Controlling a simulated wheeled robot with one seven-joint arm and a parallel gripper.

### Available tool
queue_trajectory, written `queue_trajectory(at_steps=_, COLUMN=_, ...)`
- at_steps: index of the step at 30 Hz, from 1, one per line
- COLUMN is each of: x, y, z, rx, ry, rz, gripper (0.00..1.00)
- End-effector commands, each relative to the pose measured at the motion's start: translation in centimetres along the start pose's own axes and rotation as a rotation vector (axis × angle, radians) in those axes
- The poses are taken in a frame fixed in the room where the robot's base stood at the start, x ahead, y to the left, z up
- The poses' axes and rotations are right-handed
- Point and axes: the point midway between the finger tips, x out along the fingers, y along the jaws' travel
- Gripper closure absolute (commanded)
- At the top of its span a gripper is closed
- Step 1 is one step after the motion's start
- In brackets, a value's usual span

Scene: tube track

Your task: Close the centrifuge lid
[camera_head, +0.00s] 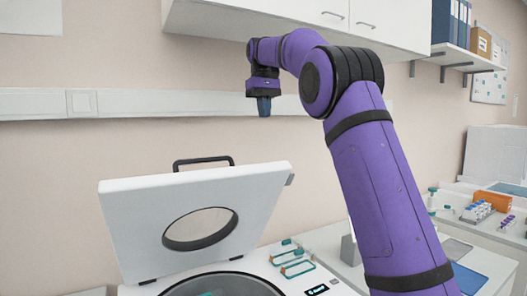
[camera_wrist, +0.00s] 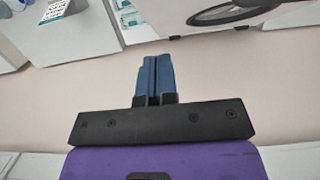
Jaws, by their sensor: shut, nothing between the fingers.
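The centrifuge lid (camera_head: 150,218) is a white panel with a round dark-rimmed window and a black handle (camera_head: 203,161) on its top edge. It stands open, tilted up behind the centrifuge body (camera_head: 325,271), whose dark round chamber (camera_head: 225,286) shows at the bottom of the head view. My gripper (camera_head: 264,106) points down, above and to the right of the handle, apart from the lid. Its blue fingers are shut and empty, as the wrist view (camera_wrist: 154,60) also shows. Part of the round opening's black rim (camera_wrist: 235,14) shows at the wrist view's upper right.
Teal-capped racks (camera_head: 292,257) sit on the centrifuge's right side. A wall cabinet (camera_head: 300,20) hangs above my arm, and a white rail (camera_head: 60,103) runs along the wall. A side bench (camera_head: 490,262) at right holds tube racks and an orange box (camera_head: 492,201).

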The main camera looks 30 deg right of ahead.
Motion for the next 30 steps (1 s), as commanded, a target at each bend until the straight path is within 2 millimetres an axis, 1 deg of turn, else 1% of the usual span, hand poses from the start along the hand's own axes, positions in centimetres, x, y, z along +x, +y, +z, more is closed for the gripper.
queue_trajectory(at_steps=1, x=0.1, y=0.1, z=-0.4, rx=0.000, ry=-0.006, rz=0.001, gripper=1.00)
queue_trajectory(at_steps=3, x=0.1, y=0.2, z=-0.7, rx=-0.001, ry=-0.013, rz=0.001, gripper=1.00)
queue_trajectory(at_steps=7, x=0.5, y=0.2, z=-0.8, rx=-0.002, ry=-0.016, rz=0.000, gripper=1.00)
queue_trajectory(at_steps=11, x=1.6, y=0.2, z=-0.8, rx=-0.002, ry=-0.018, rz=0.000, gripper=1.00)
queue_trajectory(at_steps=14, x=2.8, y=0.2, z=-0.7, rx=-0.002, ry=-0.017, rz=0.000, gripper=1.00)
queue_trajectory(at_steps=20, x=5.9, y=0.2, z=-0.6, rx=-0.002, ry=-0.017, rz=0.000, gripper=1.00)
queue_trajectory(at_steps=27, x=10.2, y=0.2, z=-0.5, rx=-0.002, ry=-0.018, rz=0.000, gripper=1.00)
queue_trajectory(at_steps=30, x=10.9, y=0.2, z=0.5, rx=-0.002, ry=-0.015, rz=0.000, gripper=1.00)
